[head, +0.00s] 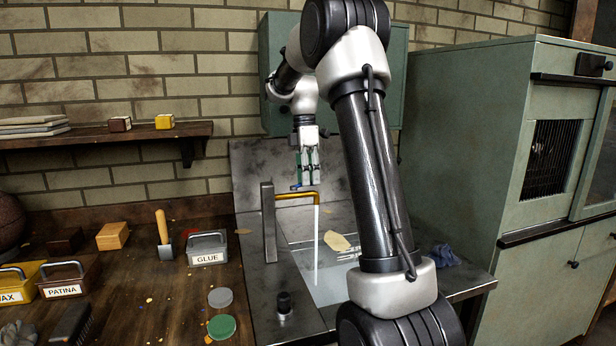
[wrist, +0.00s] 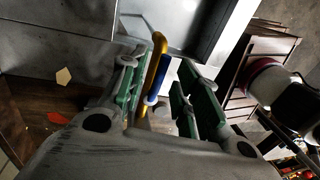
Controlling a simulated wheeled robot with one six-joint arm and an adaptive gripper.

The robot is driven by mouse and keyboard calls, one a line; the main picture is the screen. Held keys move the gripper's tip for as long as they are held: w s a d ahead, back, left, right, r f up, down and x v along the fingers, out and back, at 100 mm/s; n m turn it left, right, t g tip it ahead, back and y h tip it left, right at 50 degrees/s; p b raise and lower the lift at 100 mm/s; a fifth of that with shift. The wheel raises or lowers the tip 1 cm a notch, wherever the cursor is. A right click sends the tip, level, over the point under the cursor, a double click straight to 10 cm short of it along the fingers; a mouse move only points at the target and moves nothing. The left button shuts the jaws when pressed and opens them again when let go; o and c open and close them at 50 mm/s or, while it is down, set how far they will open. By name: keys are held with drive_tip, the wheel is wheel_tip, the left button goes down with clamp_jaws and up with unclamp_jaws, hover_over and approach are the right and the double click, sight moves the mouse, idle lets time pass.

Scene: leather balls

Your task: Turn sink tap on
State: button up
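The sink tap has a dark grey post (head: 268,222) and a brass spout (head: 290,195). A pale, straight stream of water (head: 316,240) falls from the spout's end into the sink basin (head: 335,285). My gripper (head: 308,180) points down right above the spout, its green-padded fingers apart. A small blue piece (head: 297,188) shows beside the fingertips. In the wrist view, the brass spout (wrist: 157,58) and the blue piece (wrist: 154,86) lie between my open fingers, closer to the left one. I cannot tell whether a finger touches them.
A wooden bench left of the sink holds a grey GLUE box (head: 207,249), a PATINA box (head: 66,282), a trowel (head: 163,235) and round tins (head: 221,327). A wall shelf (head: 100,136) is at left. A green cabinet (head: 470,140) stands close on the right.

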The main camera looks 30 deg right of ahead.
wheel_tip(320, 180, up, 12)
drive_tip(key=w, duration=0.2)
drive_tip(key=shift+w+d, duration=0.15)
drive_tip(key=shift+d, duration=0.15)
drive_tip(key=shift+f, duration=0.1)
drive_tip(key=f+m, duration=0.2)
drive_tip(key=m, duration=0.1)
drive_tip(key=s+f+m, duration=0.1)
drive_tip(key=f+m, duration=0.1)
drive_tip(key=m, duration=0.1)
drive_tip(key=s+a+f+m+t, duration=0.1)
drive_tip(key=f+m, duration=0.2)
drive_tip(key=s+a+f+m+t, duration=0.1)
drive_tip(key=s+a+m+t, duration=0.1)
drive_tip(key=s, duration=0.7)
drive_tip(key=s+a+f+m+t, duration=0.1)
drive_tip(key=s+a+m, duration=0.1)
drive_tip(key=s+a, duration=0.3)
drive_tip(key=s+a+f+m+t, duration=0.2)
drive_tip(key=s+a, duration=0.1)
drive_tip(key=s, duration=1.1)
drive_tip(key=shift+a+t+h, duration=0.2)
drive_tip(key=shift+t+h, duration=0.1)
